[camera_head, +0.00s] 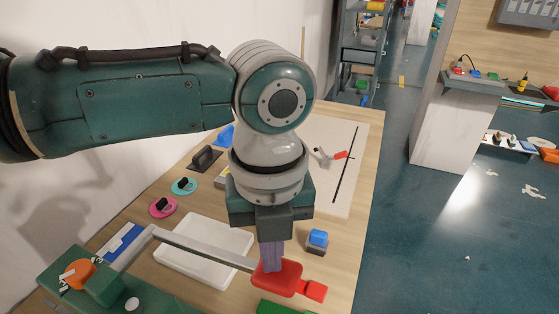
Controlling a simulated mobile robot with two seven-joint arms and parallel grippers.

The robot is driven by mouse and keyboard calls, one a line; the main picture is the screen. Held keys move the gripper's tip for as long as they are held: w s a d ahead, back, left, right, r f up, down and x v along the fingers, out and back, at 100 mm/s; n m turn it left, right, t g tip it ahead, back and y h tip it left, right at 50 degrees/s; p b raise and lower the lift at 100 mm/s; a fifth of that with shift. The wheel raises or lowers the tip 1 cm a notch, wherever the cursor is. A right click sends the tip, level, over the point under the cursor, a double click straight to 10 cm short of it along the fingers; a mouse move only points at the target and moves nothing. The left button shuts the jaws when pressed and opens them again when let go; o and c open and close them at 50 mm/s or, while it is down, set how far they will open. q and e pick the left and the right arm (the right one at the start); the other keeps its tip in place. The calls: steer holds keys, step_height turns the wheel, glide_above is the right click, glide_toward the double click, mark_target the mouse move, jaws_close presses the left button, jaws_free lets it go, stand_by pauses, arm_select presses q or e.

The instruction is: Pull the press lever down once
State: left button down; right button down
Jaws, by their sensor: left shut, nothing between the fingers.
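The press (95,285) is a green machine at the bottom left with an orange round part. Its grey lever (205,249) runs from the press to the right, sloping down in the picture, and ends at a red handle (285,283) near the bottom middle. My left gripper (270,266) points down, its fingers shut with nothing between them. The fingertips are at the top of the red handle and seem to touch it, though contact is hard to tell. My right gripper is out of view.
A white tray (200,273) lies under the lever on the wooden table. A blue-topped block (318,238) stands right of my gripper. Pink (163,208) and teal (184,187) discs lie at the left. A white board (335,185) with a red-tipped tool lies behind.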

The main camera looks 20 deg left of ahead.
arm_select(q)
step_height(320, 180, up, 9)
steer(key=p, duration=0.8)
steer(key=shift+f, duration=0.2)
steer(key=shift+d, duration=0.1)
steer(key=s+d+r+n+t+h+p, duration=0.1)
steer(key=s+d+r+n+h+p, duration=0.3)
steer(key=s+d+r+n+p, duration=0.4)
steer(key=s+a+r+n+t+y+p, duration=0.1)
steer(key=s+a+r+n+y, duration=0.1)
steer(key=a+n, duration=0.6)
steer(key=s+a+r+n+t+y+p, duration=0.1)
steer(key=s+a+r+n, duration=0.3)
steer(key=n, duration=0.8)
steer(key=s+a, duration=0.2)
steer(key=a, duration=0.2)
steer(key=shift+s+a+n+t+y+p, duration=0.2)
steer(key=shift+n+t+y+p, duration=0.1)
steer(key=shift+y+p, duration=0.1)
